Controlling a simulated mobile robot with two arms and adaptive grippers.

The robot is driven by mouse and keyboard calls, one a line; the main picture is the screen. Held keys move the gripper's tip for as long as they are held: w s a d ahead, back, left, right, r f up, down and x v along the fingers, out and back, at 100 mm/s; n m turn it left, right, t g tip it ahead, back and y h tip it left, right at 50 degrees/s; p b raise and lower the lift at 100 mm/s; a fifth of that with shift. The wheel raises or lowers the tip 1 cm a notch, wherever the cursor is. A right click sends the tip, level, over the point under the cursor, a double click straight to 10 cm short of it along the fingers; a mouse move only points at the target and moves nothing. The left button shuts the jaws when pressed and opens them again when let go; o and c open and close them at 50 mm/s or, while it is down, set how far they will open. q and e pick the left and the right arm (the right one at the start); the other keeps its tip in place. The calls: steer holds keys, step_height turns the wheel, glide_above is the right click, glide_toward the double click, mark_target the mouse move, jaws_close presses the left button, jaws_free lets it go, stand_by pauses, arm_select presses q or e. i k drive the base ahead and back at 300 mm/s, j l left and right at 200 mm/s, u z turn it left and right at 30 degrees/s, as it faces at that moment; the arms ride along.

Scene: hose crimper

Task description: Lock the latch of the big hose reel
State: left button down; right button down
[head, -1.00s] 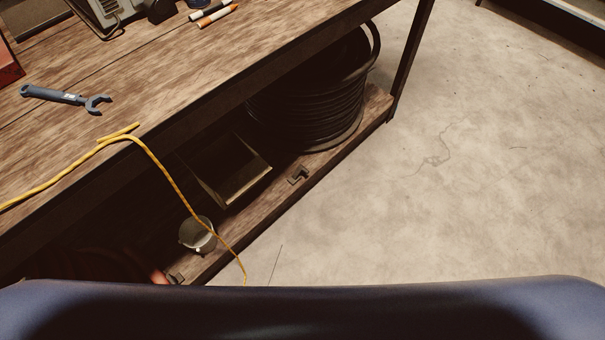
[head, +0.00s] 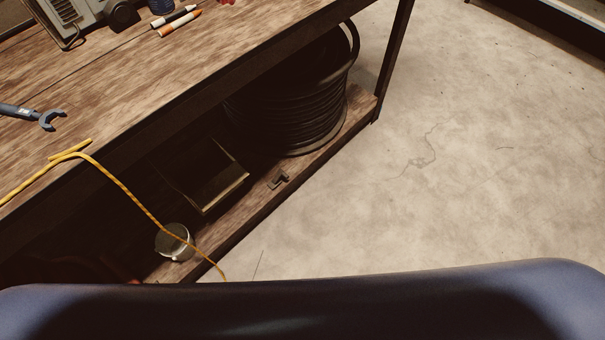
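A big black hose reel (head: 305,112) sits on the lower shelf, under the right end of the workbench. Dark hose is wound around it, and its upper part is in shadow or hidden behind the bench top. A small metal latch-like bracket (head: 279,180) lies at the front edge of the lower shelf, left of the reel and apart from it. I cannot tell if it is the reel's latch or how it is set. Neither of my grippers is in the head view.
A box (head: 213,185) and a metal cup (head: 172,242) are on the lower shelf. The concrete floor (head: 450,190) at right is clear.

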mark_target(281, 173)
steer(key=i+l+u, duration=0.1)
steer(key=l, duration=0.4)
steer(key=i+l, duration=0.2)
steer(key=l, duration=0.3)
steer(key=i+l+u, duration=0.15)
steer(key=l, duration=0.35)
steer(key=i+l, duration=0.1)
steer(key=l, duration=0.45)
steer(key=i+l+u, duration=0.15)
steer(key=l, duration=0.35)
